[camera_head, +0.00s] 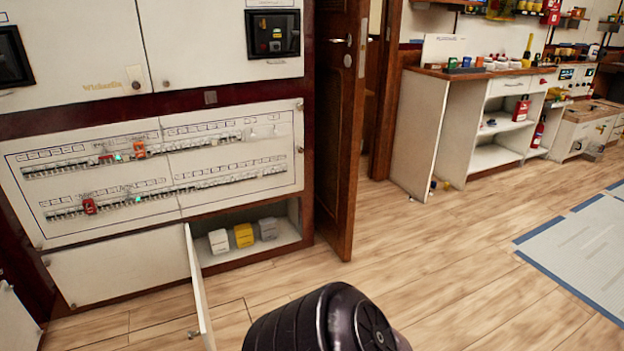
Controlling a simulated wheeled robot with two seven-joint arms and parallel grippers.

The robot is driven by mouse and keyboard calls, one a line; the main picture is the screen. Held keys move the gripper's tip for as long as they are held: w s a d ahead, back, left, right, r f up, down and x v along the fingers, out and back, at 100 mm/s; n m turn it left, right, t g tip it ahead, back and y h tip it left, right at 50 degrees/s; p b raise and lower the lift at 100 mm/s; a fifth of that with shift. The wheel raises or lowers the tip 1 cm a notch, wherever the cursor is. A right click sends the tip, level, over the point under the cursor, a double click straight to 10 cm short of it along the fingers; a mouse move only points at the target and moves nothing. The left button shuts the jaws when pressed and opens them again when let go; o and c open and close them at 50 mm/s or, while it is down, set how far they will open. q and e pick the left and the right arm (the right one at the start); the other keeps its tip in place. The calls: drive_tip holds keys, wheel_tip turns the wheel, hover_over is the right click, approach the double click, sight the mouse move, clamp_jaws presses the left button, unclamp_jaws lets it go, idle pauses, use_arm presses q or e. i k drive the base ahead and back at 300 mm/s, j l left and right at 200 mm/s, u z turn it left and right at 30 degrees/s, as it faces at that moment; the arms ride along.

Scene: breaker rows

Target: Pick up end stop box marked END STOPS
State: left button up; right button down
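Three small boxes stand in a row in the open low compartment (250,252) of the cabinet: a white box (219,241), a yellow box (244,236) and a grey box (268,229). Any markings on them are too small to read, so I cannot tell which is marked END STOPS. A dark rounded part of my own arm shows at the bottom middle, well in front of the boxes. Neither gripper shows.
The compartment's white door (200,290) stands open toward me, left of the boxes. A breaker panel (160,165) is above. A brown door (340,130) stands ajar to the right. The wooden floor (440,260) is mostly clear. A workbench (480,110) is at the back right.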

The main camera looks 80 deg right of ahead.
sight(267, 226)
drive_tip(key=l+z, duration=0.25)
drive_tip(key=z, duration=0.25)
drive_tip(key=i+l+z, duration=0.1)
drive_tip(key=l+z, duration=0.15)
drive_tip(key=z, duration=0.2)
drive_tip(key=i+l+z, duration=0.1)
drive_tip(key=z, duration=0.4)
drive_tip(key=i+l+z, duration=0.15)
drive_tip(key=l+z, duration=0.15)
drive_tip(key=z, duration=0.2)
